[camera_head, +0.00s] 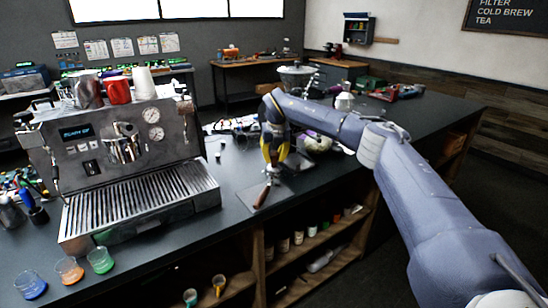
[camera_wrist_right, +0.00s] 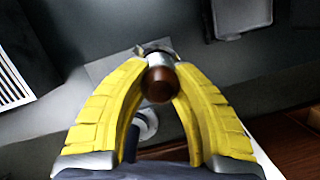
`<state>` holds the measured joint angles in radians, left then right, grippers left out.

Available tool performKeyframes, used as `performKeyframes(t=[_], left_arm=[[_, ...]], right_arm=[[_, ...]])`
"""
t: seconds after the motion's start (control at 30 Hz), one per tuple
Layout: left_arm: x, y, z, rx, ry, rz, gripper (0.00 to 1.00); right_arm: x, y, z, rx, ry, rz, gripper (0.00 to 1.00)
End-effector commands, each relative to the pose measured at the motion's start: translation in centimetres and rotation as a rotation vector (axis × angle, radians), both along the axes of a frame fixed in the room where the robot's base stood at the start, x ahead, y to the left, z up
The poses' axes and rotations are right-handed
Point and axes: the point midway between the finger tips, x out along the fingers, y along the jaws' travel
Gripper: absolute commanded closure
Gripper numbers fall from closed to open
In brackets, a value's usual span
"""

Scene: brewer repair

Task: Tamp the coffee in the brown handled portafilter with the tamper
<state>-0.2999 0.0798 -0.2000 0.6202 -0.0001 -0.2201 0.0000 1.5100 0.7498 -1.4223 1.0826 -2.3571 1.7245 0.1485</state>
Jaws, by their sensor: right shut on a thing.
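The brown handled portafilter (camera_head: 261,196) lies on a grey mat (camera_head: 281,194) near the counter's front edge, its handle towards me. My right gripper (camera_head: 271,169) points down over its metal head, which the yellow fingers mostly hide. In the right wrist view, the right gripper (camera_wrist_right: 160,80) is shut on a round brown-topped piece, which looks like the tamper (camera_wrist_right: 160,84). Silver metal shows just beyond it; I cannot tell whether it is the tamper's base or the portafilter's head. The coffee is hidden. My left gripper is not in view.
The espresso machine (camera_head: 120,148) with its drip tray (camera_head: 140,203) stands left of the mat. Coloured cups (camera_head: 69,269) stand at the front left. Cluttered items lie behind my gripper. The counter right of the mat is mostly clear.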

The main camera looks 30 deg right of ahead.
Motion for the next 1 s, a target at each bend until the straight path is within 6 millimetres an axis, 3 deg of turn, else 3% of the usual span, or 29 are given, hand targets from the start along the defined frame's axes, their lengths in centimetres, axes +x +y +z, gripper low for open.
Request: performKeyframes(t=[1.0], left_arm=[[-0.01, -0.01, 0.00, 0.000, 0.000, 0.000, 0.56]], right_arm=[[0.01, 0.03, -0.72, 0.000, 0.000, 0.000, 1.00]])
